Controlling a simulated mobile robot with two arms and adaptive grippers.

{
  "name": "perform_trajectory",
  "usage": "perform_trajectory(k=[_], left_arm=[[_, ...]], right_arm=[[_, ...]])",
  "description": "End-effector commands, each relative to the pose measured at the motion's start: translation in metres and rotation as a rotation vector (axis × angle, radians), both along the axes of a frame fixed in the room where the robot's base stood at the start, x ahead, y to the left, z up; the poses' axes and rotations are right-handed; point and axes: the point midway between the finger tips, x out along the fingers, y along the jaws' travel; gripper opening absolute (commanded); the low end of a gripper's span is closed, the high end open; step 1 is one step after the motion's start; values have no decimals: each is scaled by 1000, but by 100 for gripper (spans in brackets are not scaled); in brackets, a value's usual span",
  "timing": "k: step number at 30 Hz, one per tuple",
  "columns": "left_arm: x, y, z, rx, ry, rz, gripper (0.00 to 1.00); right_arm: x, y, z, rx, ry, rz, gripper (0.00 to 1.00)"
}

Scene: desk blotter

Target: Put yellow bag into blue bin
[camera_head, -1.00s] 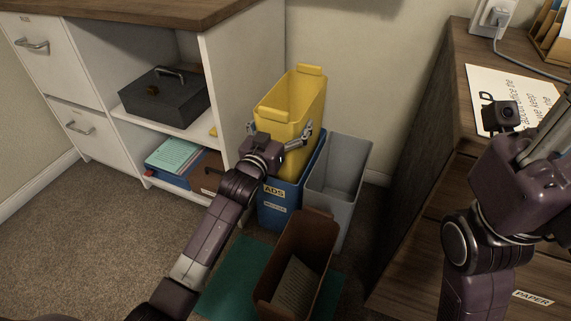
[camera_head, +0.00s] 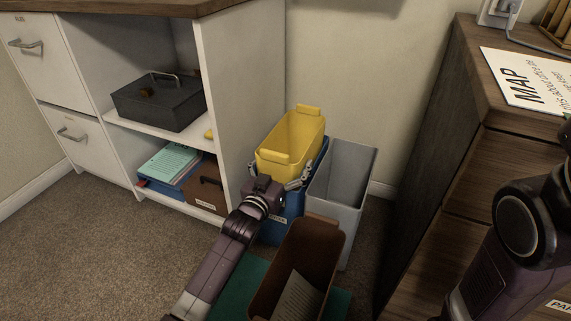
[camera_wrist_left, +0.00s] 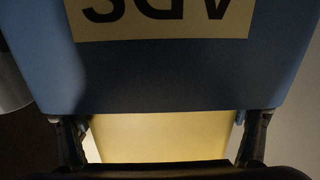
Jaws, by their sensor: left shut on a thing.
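The yellow bag (camera_head: 291,134), an open tub shape with a raised tab at each end, sits upright with its lower part inside the blue bin (camera_head: 294,206). Its upper part stands above the bin's rim. My left gripper (camera_head: 278,174) is shut on the yellow bag, its fingers on either side of the near end. In the left wrist view, the yellow bag (camera_wrist_left: 165,136) shows between the fingers of my left gripper (camera_wrist_left: 163,140), beside the labelled front of the blue bin (camera_wrist_left: 160,75). How deep the bag sits is hidden. My right gripper is out of view.
A grey bin (camera_head: 340,190) stands close to the right of the blue bin, and a brown bin (camera_head: 262,296) with paper stands in front on a green mat (camera_head: 338,304). A white cabinet (camera_head: 243,90) is on the left, a wooden desk (camera_head: 440,150) on the right.

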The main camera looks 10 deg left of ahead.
Motion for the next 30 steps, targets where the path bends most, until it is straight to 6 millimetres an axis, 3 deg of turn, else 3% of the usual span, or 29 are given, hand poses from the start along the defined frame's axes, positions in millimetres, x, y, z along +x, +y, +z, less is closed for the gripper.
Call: perform_trajectory(k=[20, 21, 24, 30], left_arm=[[0, 0, -11, 0, 0, 0, 61], [0, 0, -11, 0, 1, 0, 92], [0, 0, -11, 0, 1, 0, 100], [0, 0, -12, 0, 2, 1, 100]], right_arm=[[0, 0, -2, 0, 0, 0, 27], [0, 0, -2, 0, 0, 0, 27], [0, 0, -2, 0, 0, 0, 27], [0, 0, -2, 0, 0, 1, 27]])
